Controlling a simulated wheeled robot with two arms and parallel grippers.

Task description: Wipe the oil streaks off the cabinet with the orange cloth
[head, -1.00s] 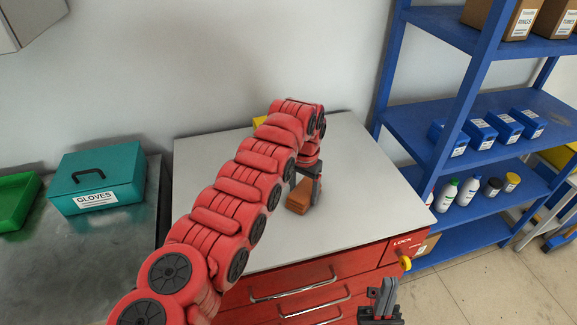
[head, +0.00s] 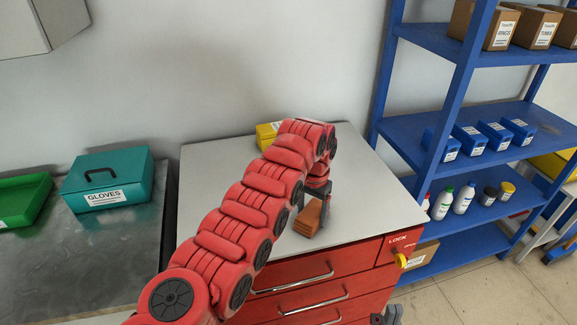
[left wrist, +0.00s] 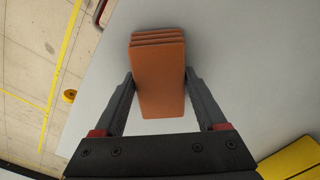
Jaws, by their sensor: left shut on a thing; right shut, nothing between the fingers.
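The folded orange cloth (head: 309,216) is on the grey-white top of the red cabinet (head: 225,185), near its front edge. My left gripper (head: 324,200) is shut on the cloth, with a finger on each side. The left wrist view shows the layered cloth (left wrist: 158,75) between the fingers of my left gripper (left wrist: 160,90). I see no oil streaks on the parts of the cabinet top in view; my left arm covers some of it. My right gripper (head: 386,315) shows only at the bottom edge, in front of the drawers, shut and empty.
A yellow object (head: 267,135) stands at the back of the cabinet top. A teal GLOVES box (head: 108,180) and a green tray (head: 20,200) are on the metal table at left. A blue shelf (head: 480,130) stands close on the right.

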